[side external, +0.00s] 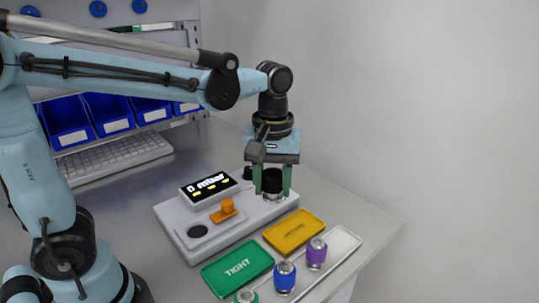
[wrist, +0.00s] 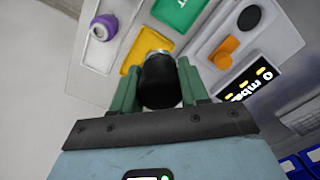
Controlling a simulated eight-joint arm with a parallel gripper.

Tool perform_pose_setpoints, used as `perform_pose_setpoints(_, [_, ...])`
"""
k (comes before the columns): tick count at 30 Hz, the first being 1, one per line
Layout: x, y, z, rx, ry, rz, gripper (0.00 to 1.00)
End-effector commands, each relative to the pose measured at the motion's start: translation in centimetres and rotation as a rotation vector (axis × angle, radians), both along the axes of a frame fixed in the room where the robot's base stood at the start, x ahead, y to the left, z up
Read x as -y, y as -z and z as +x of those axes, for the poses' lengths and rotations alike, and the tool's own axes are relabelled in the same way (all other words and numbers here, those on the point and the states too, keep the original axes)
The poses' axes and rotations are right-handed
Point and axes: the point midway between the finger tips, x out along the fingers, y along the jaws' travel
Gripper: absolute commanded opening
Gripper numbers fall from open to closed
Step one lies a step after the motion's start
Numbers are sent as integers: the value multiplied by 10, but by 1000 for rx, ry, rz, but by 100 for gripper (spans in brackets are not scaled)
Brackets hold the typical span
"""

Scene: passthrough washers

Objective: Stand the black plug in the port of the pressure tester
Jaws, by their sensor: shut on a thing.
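My gripper (side external: 272,184) has its green fingers shut on the black plug (side external: 271,178), which is upright over the right end of the pressure tester (side external: 228,242). In the wrist view the plug (wrist: 161,82) shows between the fingers, with a silvery end beyond its black body. A silvery part shows under the plug in the side view. The port itself is hidden there, and I cannot tell whether the plug is seated in it or just above it. The tester's display (side external: 209,186) reads 0 mbar. An orange lever (side external: 226,211) stands on its top.
A green tray marked TIGHT (side external: 237,269) and a yellow tray (side external: 294,233) lie in front of the tester. A white tray (side external: 343,243) holds a purple plug (side external: 316,252), a blue plug (side external: 285,276) and a green one (side external: 246,297). A keyboard (side external: 113,158) and blue bins (side external: 107,113) are behind.

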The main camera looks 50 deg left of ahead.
Motion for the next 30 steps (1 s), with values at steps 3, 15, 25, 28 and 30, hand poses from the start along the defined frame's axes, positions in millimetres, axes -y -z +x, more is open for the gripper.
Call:
perform_pose_setpoints(3, [-41, -2, -26, 0, -112, 0, 5])
perform_pose_setpoints(15, [-113, 9, -105, 0, -384, 0, 5])
perform_pose_setpoints(25, [-120, 19, -117, 0, -427, 0, 5])
perform_pose_setpoints(28, [-120, 26, -117, 0, -427, 0, 5])
perform_pose_setpoints(30, [-120, 32, -117, 0, -426, 0, 5])
